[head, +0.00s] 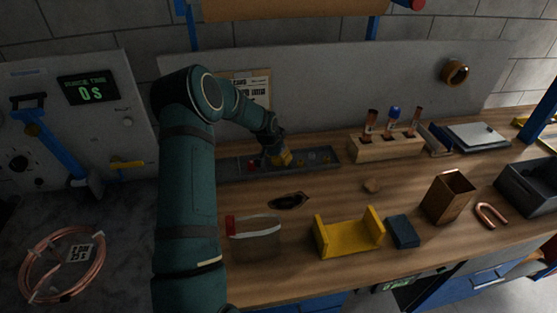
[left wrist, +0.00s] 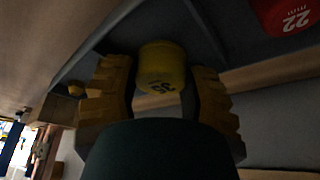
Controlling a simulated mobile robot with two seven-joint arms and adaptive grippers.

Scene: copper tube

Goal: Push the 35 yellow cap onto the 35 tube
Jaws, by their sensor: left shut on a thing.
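My left gripper (head: 277,158) is down at the dark tray (head: 232,172) at the back of the bench. In the left wrist view the left gripper (left wrist: 160,95) has its yellow fingers on both sides of the yellow cap (left wrist: 162,68) marked 35 and is shut on it. A red cap (left wrist: 285,15) marked 22 lies in the tray beside it. Several copper tubes stand upright in a wooden block (head: 385,147) to the right of the tray, one with a blue top (head: 394,111). I cannot tell which tube is the 35. My right gripper is not in view.
A yellow cradle (head: 348,238), a blue block (head: 402,231), a brown box (head: 447,196) and a copper U-bend (head: 491,215) stand along the front. A clear container with a red end (head: 253,240) lies by my arm. The bench between tray and cradle is mostly free.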

